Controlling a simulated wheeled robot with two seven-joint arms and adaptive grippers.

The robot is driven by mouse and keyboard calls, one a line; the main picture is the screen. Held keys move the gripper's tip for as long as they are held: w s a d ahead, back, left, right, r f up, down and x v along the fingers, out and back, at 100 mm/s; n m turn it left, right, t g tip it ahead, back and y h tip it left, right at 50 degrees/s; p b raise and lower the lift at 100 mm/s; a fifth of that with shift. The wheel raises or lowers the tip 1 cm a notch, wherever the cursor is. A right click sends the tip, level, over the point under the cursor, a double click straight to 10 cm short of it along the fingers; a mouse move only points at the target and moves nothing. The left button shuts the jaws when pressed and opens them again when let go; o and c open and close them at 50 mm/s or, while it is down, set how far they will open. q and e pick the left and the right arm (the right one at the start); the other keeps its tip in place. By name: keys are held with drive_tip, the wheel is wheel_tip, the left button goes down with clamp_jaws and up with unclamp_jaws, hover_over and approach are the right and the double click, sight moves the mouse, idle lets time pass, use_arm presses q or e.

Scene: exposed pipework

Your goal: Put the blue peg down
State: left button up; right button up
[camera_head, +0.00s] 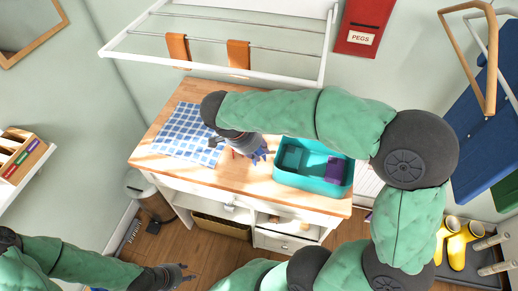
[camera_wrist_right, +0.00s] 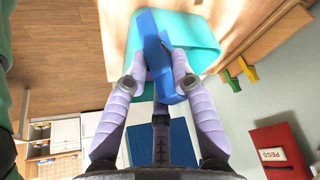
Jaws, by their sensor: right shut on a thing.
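The blue peg (camera_wrist_right: 158,50) is between the two pale purple fingers of my right gripper (camera_wrist_right: 160,72) in the right wrist view. The gripper is shut on it, with the peg's far part reaching past the fingertips in front of a teal tray (camera_wrist_right: 205,30). In the head view my right gripper (camera_head: 258,152) is over the wooden worktop, just left of the teal tray (camera_head: 312,190); the peg cannot be made out clearly there. My left gripper (camera_head: 182,273) is low, in front of the worktop, with fingers apart and empty.
A blue checked cloth (camera_head: 180,133) lies on the worktop's (camera_head: 262,180) left part. A purple block (camera_head: 335,168) is in the tray's right part. A white drying rack (camera_head: 230,70) and a red PEGS box (camera_head: 364,28) are on the wall behind. Yellow boots (camera_head: 458,240) stand at right.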

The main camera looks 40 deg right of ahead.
drive_tip(key=shift+w+d+f+b, duration=0.45)
drive_tip(key=shift+w+d+f, duration=0.35)
drive_tip(key=shift+f, duration=0.85)
drive_tip(key=shift+w+d+f+b, duration=0.5)
drive_tip(key=shift+w+f, duration=0.55)
drive_tip(key=shift+f, duration=0.6)
drive_tip(key=shift+w+d+f+b, duration=0.4)
drive_tip(key=shift+w+d+f, duration=0.45)
drive_tip(key=shift+f, duration=0.8)
drive_tip(key=shift+a, duration=0.1)
drive_tip(key=shift+f, duration=0.2)
drive_tip(key=o, duration=0.8)
drive_tip(key=shift+r, duration=0.1)
drive_tip(key=shift+r, duration=0.1)
